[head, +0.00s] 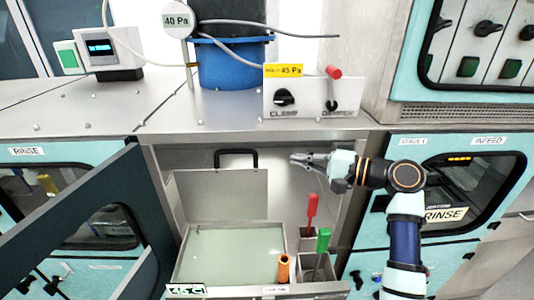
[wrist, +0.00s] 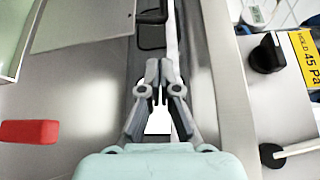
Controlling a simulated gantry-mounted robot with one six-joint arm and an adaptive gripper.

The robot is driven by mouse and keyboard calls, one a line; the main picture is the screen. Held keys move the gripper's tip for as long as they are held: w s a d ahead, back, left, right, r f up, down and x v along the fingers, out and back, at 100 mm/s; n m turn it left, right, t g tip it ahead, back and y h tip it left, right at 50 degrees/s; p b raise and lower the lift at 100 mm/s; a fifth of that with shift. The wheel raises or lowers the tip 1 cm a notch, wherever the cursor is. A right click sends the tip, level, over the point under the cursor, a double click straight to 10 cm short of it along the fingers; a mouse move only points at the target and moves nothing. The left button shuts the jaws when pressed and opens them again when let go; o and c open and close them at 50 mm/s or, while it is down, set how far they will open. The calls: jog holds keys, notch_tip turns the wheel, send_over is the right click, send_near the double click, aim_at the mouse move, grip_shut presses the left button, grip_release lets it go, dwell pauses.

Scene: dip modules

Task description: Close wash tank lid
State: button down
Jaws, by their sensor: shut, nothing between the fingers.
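The wash tank (head: 182,268), an open metal basin of pale green liquid, sits in the bay below the worktop. Its grey lid (head: 222,195) stands raised and open at the tank's back edge. The lid also shows at the upper left of the wrist view (wrist: 85,22), beside a corner of the tank (wrist: 14,72). My gripper (head: 294,159) is shut and empty, high in the bay, to the right of the lid and above it, apart from it. Its closed fingers (wrist: 160,72) point toward the top of the wrist view.
Red (head: 312,210), green (head: 323,240) and orange (head: 283,268) handles stand at the tank's right. A dark open door (head: 75,225) flanks the bay at left. The control box (head: 300,98) sits on the worktop above.

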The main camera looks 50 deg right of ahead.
jog(key=r+p+x, duration=0.1)
jog(key=x, duration=0.9)
jog(key=shift+f, duration=0.5)
jog(key=shift+a, duration=0.1)
